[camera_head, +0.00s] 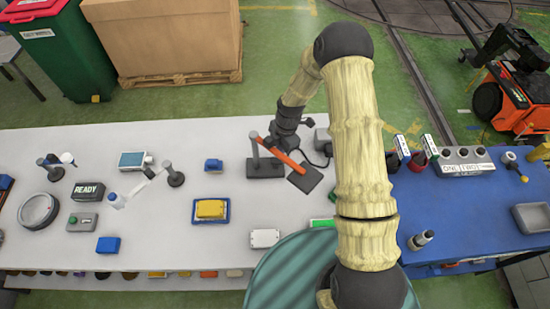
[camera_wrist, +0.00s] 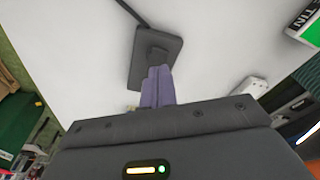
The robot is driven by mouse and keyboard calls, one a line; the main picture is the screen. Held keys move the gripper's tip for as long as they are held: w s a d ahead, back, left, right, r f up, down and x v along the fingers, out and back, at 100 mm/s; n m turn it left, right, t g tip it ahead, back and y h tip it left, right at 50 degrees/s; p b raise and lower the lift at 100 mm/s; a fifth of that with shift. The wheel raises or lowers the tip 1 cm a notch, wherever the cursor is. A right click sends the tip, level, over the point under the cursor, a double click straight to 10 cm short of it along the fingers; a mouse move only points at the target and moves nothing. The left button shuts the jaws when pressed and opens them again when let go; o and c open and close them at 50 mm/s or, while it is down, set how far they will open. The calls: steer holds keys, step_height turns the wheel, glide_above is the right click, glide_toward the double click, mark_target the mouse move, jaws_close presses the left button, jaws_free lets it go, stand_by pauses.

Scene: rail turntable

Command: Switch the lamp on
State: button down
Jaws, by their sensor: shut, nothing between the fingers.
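What looks like the lamp stands on the white table: a dark base (camera_head: 262,170), a grey post, a slanted orange arm (camera_head: 285,156) and a dark square head (camera_head: 306,179). No light shows from the head, whose underside is hidden. My gripper (camera_head: 284,143) is close behind the orange arm, its fingertips hidden there. In the wrist view my shut, empty purple fingers (camera_wrist: 158,72) reach to a small dark block on a dark plate (camera_wrist: 172,48), which appears to be the lamp's base. I cannot tell whether they touch the block.
A grey box (camera_head: 323,139) with a black cable stands just right of the lamp. A blue block (camera_head: 213,166) and a yellow block on a blue tray (camera_head: 210,210) lie left of it. A white box (camera_head: 265,238) is nearer the front. A blue table (camera_head: 400,240) adjoins at right.

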steer(key=shift+r+p, duration=1.05)
steer(key=shift+r, duration=1.1)
steer(key=shift+s, duration=0.1)
steer(key=s+d+r+m+t+b, duration=0.1)
steer(key=s+d+r+m+b, duration=0.1)
steer(key=s+d+r+m, duration=0.1)
steer(key=s+d+r+m+h+b, duration=0.1)
steer(key=s+d+r+m+b, duration=0.1)
steer(key=s+r+m, duration=0.3)
steer(key=s+d+r+m+t+b, duration=0.1)
steer(key=s+d+r+m+b, duration=0.1)
steer(key=m, duration=0.7)
steer(key=shift+s+d+r+t+b, duration=0.2)
steer(key=shift+s+d+r, duration=0.25)
steer(key=shift+r, duration=0.2)
steer(key=shift+s+d+r+t+b, duration=0.1)
steer(key=shift+s+d+r+b, duration=0.1)
steer(key=shift+s+d+r, duration=0.35)
steer(key=s+d+r+m+b, duration=0.1)
steer(key=s+m, duration=0.5)
steer(key=m, duration=0.1)
steer(key=shift+d+r+t+h+b, duration=0.3)
steer(key=shift+t+b, duration=0.05)
steer(key=shift+t, duration=0.05)
